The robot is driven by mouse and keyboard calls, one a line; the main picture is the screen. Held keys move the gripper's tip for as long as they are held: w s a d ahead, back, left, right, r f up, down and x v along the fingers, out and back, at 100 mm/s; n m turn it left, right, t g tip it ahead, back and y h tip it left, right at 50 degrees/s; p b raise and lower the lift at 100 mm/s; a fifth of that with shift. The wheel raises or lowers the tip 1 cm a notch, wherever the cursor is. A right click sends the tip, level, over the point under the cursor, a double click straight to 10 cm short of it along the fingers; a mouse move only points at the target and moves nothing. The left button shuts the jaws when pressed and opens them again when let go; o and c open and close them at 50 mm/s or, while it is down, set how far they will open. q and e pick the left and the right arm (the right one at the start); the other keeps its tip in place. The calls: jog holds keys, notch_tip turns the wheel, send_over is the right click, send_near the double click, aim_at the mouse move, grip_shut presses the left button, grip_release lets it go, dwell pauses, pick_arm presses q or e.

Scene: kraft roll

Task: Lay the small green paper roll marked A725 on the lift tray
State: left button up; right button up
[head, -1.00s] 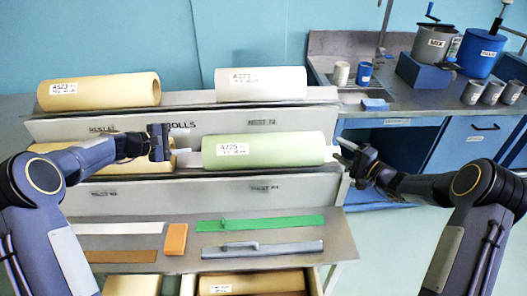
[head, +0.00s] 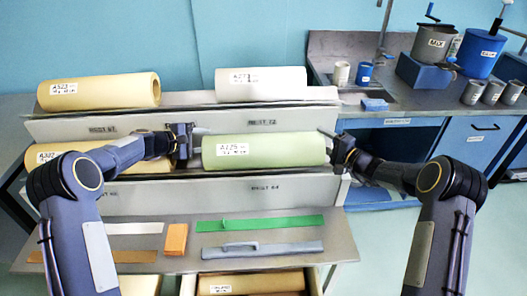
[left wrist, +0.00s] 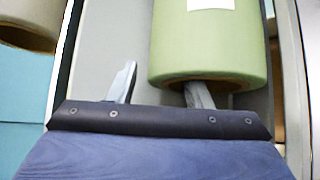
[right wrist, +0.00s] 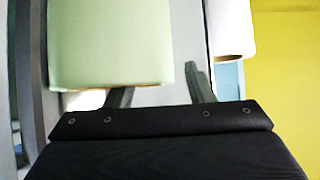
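The green paper roll marked A725 (head: 270,149) lies sideways in the lower row of the grey rack. My left gripper (head: 190,145) is at its left end and my right gripper (head: 331,147) at its right end. In the left wrist view both fingers are spread; one finger meets the open end of the green roll (left wrist: 208,50), the other is beside it. In the right wrist view the fingers are also spread, one at the edge of the green roll's end (right wrist: 110,45). Whether the fingertips are inside the core is hidden. I cannot identify the lift tray.
A cream roll (head: 98,92) and a white roll (head: 260,84) lie in the upper row. Another cream roll (head: 45,155) is behind my left arm. A green strip (head: 290,223), a grey tool (head: 260,249) and an orange block (head: 175,239) lie on the front shelf.

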pick_arm(q)
grip_shut()
pick_arm(e)
jog(key=c, duration=1)
grip_shut()
pick_arm(q)
jog(key=shift+w+d+r, duration=0.1)
jog(key=shift+r, duration=0.05)
pick_arm(e)
jog(key=shift+a+f, duration=0.1)
pick_arm(q)
jog(key=shift+r, duration=0.35)
pick_arm(e)
jog(key=shift+r, duration=0.35)
